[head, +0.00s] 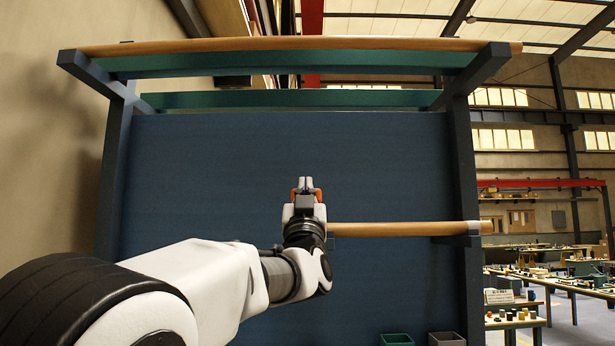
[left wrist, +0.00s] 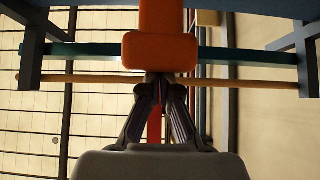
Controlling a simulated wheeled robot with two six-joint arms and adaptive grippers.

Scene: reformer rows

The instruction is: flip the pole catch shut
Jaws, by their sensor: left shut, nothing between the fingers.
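My left gripper (head: 306,182) is shut and empty, pointing up in front of the dark blue panel. It also shows in the left wrist view (left wrist: 162,80), with its fingertips together. An orange block on an orange bar (left wrist: 160,52) shows close by the fingertips there. Orange also shows on both sides of the gripper in the head view; I cannot tell whether it is the catch, or whether it touches. A lower wooden pole (head: 400,229) runs right from behind the gripper; its left end is hidden. I cannot make out the pole catch for sure. My right gripper is not in view.
A top wooden pole (head: 300,44) spans the frame above the blue panel (head: 220,180). Dark posts (head: 465,170) stand at both sides. A green bin (head: 397,340) and a grey bin (head: 446,339) are at the bottom. Tables with small objects stand at the right.

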